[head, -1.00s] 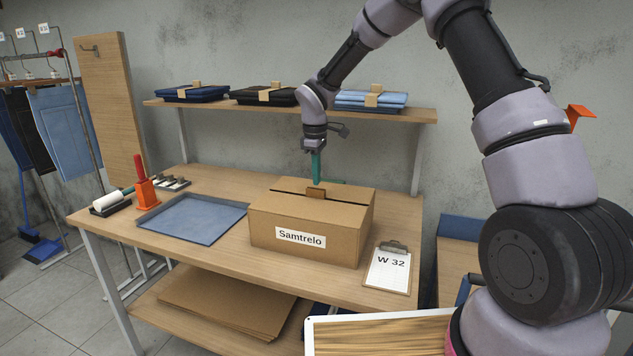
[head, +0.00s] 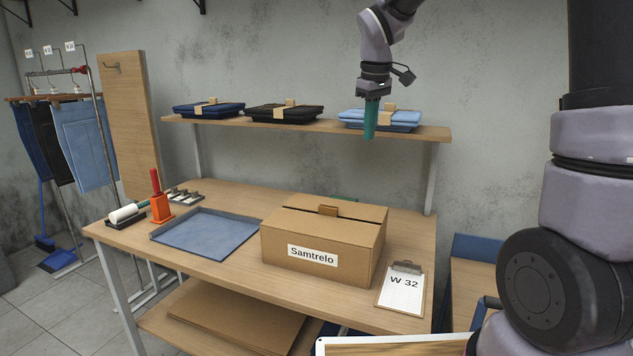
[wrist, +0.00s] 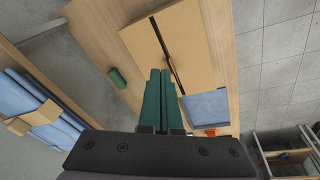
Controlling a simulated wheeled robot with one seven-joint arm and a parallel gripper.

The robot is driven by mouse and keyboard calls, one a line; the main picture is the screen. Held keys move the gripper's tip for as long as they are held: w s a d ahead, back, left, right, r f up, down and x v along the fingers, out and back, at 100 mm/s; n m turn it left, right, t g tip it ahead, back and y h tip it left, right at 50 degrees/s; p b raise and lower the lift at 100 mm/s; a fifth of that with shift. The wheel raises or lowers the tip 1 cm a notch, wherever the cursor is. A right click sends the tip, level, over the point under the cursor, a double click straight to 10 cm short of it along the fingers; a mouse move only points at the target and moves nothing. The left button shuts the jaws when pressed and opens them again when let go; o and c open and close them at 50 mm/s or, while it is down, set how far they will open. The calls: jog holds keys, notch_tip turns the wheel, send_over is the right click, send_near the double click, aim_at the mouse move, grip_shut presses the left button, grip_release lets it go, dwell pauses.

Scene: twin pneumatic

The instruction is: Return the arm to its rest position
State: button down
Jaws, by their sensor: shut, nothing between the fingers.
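My gripper (head: 371,118) hangs in the air in front of the right end of the wall shelf, above and behind the box, with its green fingers pointing down. In the wrist view its green fingers (wrist: 161,100) lie together with nothing between them. The closed cardboard box (head: 320,245) labelled "Samtrelo" stands on the table, apart from my gripper. The box's top also shows in the wrist view (wrist: 185,45). Part of my arm fills the right side of the head view.
The shelf (head: 300,125) holds folded dark and light blue stacks close to my gripper. The table (head: 225,195) carries a blue tray (head: 205,231), an orange holder (head: 161,207), and a "W 32" clipboard (head: 402,287). A green object (wrist: 117,77) lies behind the box.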

jog(key=s+d+r+m+t, duration=0.1)
jog(key=s+d+r+m, duration=0.1)
jog(key=s+d+m, duration=0.2)
jog(key=s+d+r+m+t+y, duration=0.1)
jog(key=s+d+r+m+t, duration=0.1)
jog(key=s, duration=0.8)
jog(key=s+d+r+m+t+y, duration=0.1)
jog(key=s+d+r+m, duration=0.1)
jog(key=s+d+m, duration=0.3)
jog(key=s+m, duration=0.1)
jog(key=s, duration=0.2)
jog(key=shift+d+t, duration=0.3)
jog(key=shift+t, duration=0.1)
